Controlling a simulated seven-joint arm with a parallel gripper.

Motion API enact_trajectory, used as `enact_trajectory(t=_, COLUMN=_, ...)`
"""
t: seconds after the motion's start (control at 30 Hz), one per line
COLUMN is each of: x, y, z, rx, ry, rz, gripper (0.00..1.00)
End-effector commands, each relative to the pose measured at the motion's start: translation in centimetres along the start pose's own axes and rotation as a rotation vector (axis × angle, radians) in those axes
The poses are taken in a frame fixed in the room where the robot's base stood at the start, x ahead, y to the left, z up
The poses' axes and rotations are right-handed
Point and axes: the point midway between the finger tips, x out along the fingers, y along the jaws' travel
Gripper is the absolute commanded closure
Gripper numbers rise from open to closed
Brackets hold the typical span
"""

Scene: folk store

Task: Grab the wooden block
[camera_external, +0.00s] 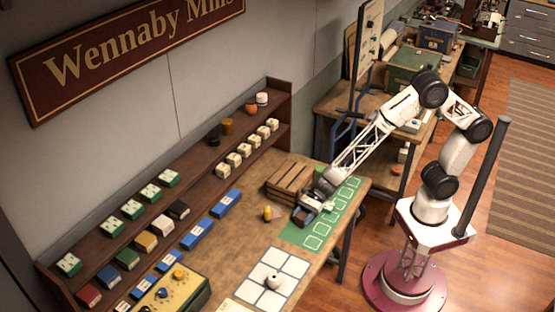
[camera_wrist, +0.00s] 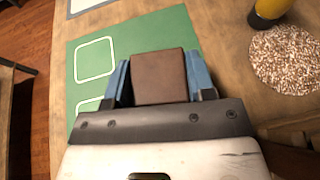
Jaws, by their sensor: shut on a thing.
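The wooden block (camera_wrist: 160,77) is a plain brown block seen between the two blue fingers of my gripper (camera_wrist: 160,82) in the wrist view. My gripper is shut on it, with one finger against each side. In the external view my gripper (camera_external: 304,214) is low over the left edge of the green mat (camera_external: 291,232) on the table. The block cannot be made out clearly there. How far the block is above the mat, or whether it touches it, I cannot tell.
A slatted wooden crate (camera_external: 288,181) stands just behind my gripper. A white grid sheet (camera_external: 290,264) with a round white object (camera_external: 273,281) lies nearer. Shelves with small boxes line the wall.

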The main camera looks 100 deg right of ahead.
Motion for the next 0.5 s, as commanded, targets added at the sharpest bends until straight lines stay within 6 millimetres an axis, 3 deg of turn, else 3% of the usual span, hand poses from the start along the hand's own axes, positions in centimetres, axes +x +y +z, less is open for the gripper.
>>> enact_trajectory(t=0.5, x=-0.6, y=0.0, z=1.4, rx=-0.001, ry=-0.001, rz=0.0, gripper=0.75)
